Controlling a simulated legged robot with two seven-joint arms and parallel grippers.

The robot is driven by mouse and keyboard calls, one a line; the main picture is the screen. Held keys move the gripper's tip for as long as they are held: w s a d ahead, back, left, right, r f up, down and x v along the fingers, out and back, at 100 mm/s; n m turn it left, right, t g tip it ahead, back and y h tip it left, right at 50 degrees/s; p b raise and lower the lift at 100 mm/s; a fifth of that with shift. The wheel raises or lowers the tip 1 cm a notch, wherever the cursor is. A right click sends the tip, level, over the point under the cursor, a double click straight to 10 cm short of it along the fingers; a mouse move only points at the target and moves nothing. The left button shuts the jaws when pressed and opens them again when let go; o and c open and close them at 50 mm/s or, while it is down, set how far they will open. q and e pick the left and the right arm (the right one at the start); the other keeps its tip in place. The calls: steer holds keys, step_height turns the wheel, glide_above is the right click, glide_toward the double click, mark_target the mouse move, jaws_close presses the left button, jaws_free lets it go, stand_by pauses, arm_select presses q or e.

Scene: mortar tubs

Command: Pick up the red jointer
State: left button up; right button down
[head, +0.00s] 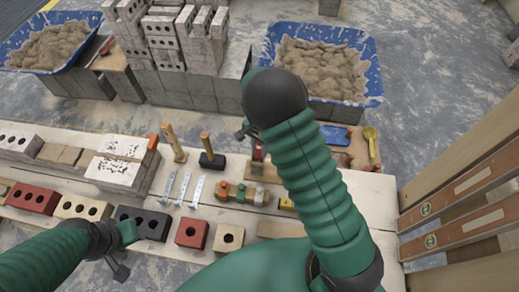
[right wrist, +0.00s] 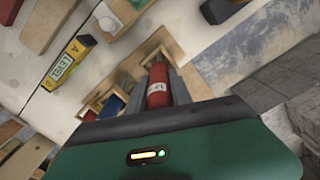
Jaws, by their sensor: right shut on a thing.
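The red jointer (right wrist: 158,88) shows in the right wrist view as a red cylindrical handle with a pale label. It lies between the fingers of my right gripper (right wrist: 160,68), which is shut on it. In the head view, my right arm hides most of this area; a small red part of the jointer (head: 257,152) shows beside the arm, above the workbench. My left gripper (head: 118,268) is at the lower left, in front of the bricks and away from the jointer. Its finger gap is not clear.
A yellow level (right wrist: 69,64) lies on the pale bench in the right wrist view. In the head view, chisels (head: 183,189), hammers (head: 211,158) and bricks (head: 192,233) crowd the bench. Blue mortar tubs (head: 372,65) stand behind; long levels (head: 460,230) lean at right.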

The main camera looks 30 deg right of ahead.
step_height(320, 180, up, 17)
steer(key=p, duration=0.1)
steer(key=shift+p, duration=0.35)
steer(key=c, duration=1.8)
jaws_free()
jaws_close()
